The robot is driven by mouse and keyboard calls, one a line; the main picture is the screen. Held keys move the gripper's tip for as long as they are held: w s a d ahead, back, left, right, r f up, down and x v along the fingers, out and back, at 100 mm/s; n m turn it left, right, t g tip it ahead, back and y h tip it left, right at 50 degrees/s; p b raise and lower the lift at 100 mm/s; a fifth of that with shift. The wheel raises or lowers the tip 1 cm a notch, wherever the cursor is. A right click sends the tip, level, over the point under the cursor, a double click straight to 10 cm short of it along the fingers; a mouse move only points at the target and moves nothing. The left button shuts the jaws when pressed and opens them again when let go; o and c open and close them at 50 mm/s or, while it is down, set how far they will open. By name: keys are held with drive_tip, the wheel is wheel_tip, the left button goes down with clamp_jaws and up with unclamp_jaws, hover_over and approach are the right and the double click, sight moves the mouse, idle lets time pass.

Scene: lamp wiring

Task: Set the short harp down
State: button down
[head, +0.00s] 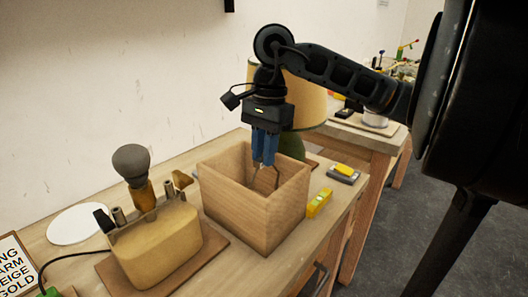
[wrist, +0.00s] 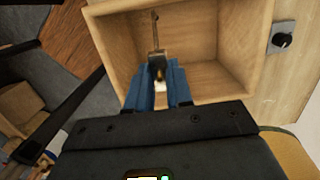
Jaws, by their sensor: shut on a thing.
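My gripper (head: 264,160) points down over the open wooden box (head: 235,208), with its blue fingers at about rim height or inside the opening. It is shut on the short harp (head: 277,178), a thin dark metal wire frame that hangs below the fingertips inside the box. In the wrist view, the harp (wrist: 155,32) shows as a thin metal strip ahead of the gripper (wrist: 159,82), over the box (wrist: 215,75) interior. Whether the harp touches the box floor I cannot tell. The rest of the harp is hidden by the fingers and box wall.
A lampshade (head: 312,108) stands behind. A white disc (head: 78,224) lies at the left.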

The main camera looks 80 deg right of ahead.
drive_tip(key=shift+f+b, duration=0.3)
drive_tip(key=shift+b, duration=0.25)
drive_tip(key=c, duration=1)
unclamp_jaws()
drive_tip(key=shift+r, duration=0.1)
drive_tip(key=r+p, duration=0.1)
drive_tip(key=p, duration=0.1)
drive_tip(key=shift+r+p, duration=0.2)
drive_tip(key=shift+p, duration=0.15)
drive_tip(key=r, duration=0.7)
drive_tip(key=d+r+b, duration=0.1)
drive_tip(key=r, duration=0.3)
drive_tip(key=shift+s+d+r, duration=0.1)
drive_tip(key=shift+s+r, duration=0.2)
drive_tip(key=shift+s, duration=0.1)
